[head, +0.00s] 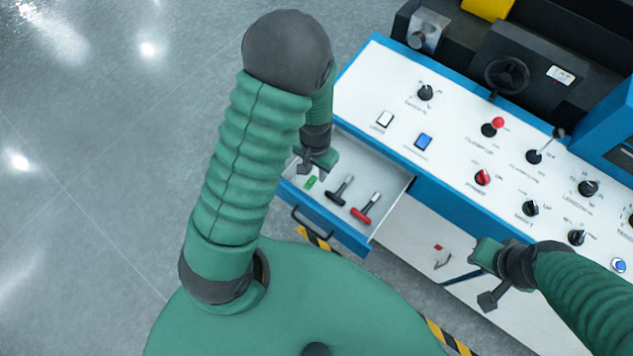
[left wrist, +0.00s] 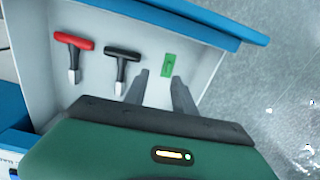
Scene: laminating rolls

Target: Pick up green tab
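The green tab (head: 311,182) is a small flat green piece lying in the open drawer at its left end. It also shows in the left wrist view (left wrist: 168,66), just beyond the fingertips. My left gripper (head: 309,167) is over the left part of the drawer, close to the tab. In the left wrist view its two fingers (left wrist: 159,80) are apart with nothing between them, and the tab lies ahead of the gap, nearer the right finger. My right gripper (head: 484,274) is in front of the machine's lower panel, away from the tab; its finger opening is unclear.
The drawer (head: 393,208) also holds a black-handled tool (head: 341,190) and a red-handled tool (head: 366,207) beside the tab. Its walls surround them. The white control panel (head: 455,130) with knobs and buttons stands behind and above the drawer. Open floor (head: 90,200) lies to the left.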

